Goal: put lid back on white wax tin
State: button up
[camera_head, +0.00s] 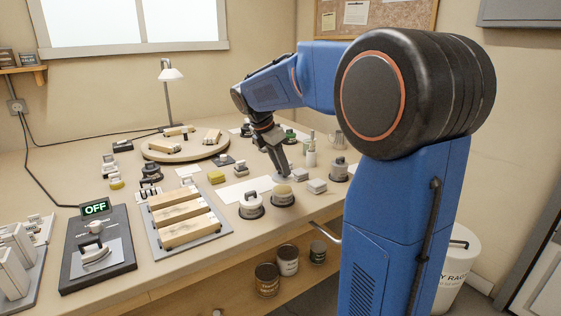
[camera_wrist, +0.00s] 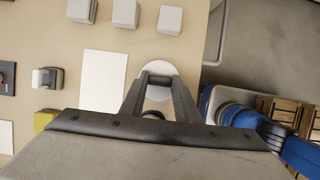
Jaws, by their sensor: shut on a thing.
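My gripper (camera_head: 279,171) points down over the bench's right part, near its front edge. Its fingers are shut on a pale round lid (camera_head: 284,178), which shows as a white disc between the fingertips in the wrist view (camera_wrist: 158,67). The lid appears apart from this tin.
A tray of wooden pieces (camera_head: 188,222) is front left. The bench edge is close by.

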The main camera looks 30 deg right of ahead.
aim_at(280, 176)
jog(key=shift+f, duration=2.15)
jog(key=shift+f, duration=0.2)
dwell(0.6)
jog(key=o, duration=1.6)
jog(key=shift+c, duration=0.2)
jog(key=shift+r, duration=3.55)
